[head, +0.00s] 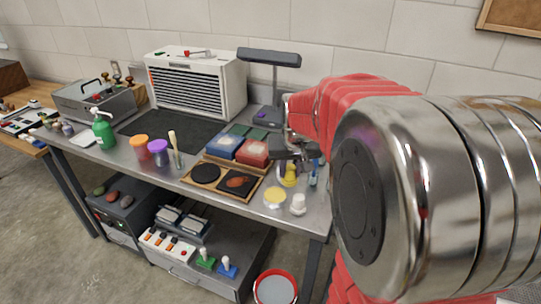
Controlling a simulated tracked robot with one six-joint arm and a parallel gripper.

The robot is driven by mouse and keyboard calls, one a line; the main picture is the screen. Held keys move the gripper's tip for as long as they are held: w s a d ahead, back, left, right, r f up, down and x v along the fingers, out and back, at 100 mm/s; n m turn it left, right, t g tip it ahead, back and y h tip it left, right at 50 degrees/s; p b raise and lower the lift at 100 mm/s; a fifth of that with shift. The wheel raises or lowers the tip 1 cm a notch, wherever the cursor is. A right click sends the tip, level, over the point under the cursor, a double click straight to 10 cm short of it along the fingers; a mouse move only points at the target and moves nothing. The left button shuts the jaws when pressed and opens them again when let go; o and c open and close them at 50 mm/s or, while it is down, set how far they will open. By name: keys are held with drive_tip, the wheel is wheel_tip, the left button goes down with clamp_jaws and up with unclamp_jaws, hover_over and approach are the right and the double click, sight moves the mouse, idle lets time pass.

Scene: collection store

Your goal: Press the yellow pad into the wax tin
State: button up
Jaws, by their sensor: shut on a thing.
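The yellow pad (290,176) is a small yellow piece directly under my gripper (291,160) near the right end of the steel table. My gripper points down and is shut on the pad, with its jaws partly hiding the pad's top. A round, shallow tin with a pale yellow top, which looks like the wax tin (275,196), stands near the table's front edge. It is a little left of and nearer than the pad. The pad appears apart from the tin, but its exact height is hard to tell.
A small white jar (298,205) stands right of the tin, and a blue-handled cup (313,176) is beside the pad. A wooden tray (213,187) with dark squares lies left. Coloured boxes (224,145) stand behind it. My red arm hides the table's right end.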

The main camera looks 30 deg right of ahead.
drive_tip(key=w+a+f+n, duration=0.1)
drive_tip(key=w+a, duration=0.2)
drive_tip(key=w+a+f+n, duration=0.1)
drive_tip(key=w+a, duration=0.1)
drive_tip(key=a, duration=0.2)
drive_tip(key=w+a+f+y, duration=0.1)
drive_tip(key=w+a, duration=0.2)
drive_tip(key=shift+w+a+n, duration=0.25)
drive_tip(key=shift+w+n, duration=0.05)
drive_tip(key=shift+n, duration=0.1)
drive_tip(key=w+a+f+n, duration=0.1)
drive_tip(key=w+a, duration=0.1)
drive_tip(key=a, duration=0.3)
drive_tip(key=w+a+f+n+y, duration=0.1)
drive_tip(key=w+a, duration=0.2)
drive_tip(key=a, duration=0.3)
drive_tip(key=shift+f+t, duration=0.3)
drive_tip(key=shift+f, duration=0.05)
